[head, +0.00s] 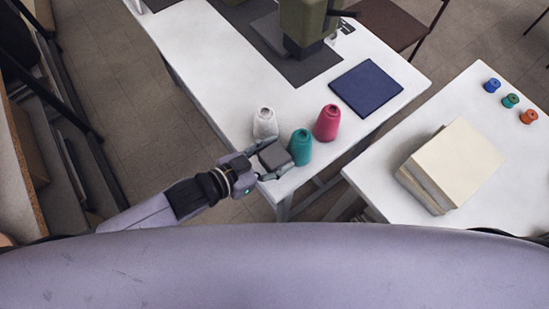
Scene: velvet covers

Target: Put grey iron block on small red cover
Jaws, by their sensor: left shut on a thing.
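My left gripper (273,161) reaches in from the left over the near corner of the white table (232,85). It is shut on the grey iron block (272,155), a dark square block held between its fingers. A teal thread cone (300,147) stands just right of the block; I cannot tell whether they touch. I see no red cover in this view; the flat square cover on the table is navy blue (366,88). My right gripper is not in view.
A white cone (265,123) and a pink-red cone (327,122) stand close by. A green sewing machine (303,25) sits on a dark mat at the back. The right table holds cream stacked slabs (455,165) and several small spools. The white table's left part is clear.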

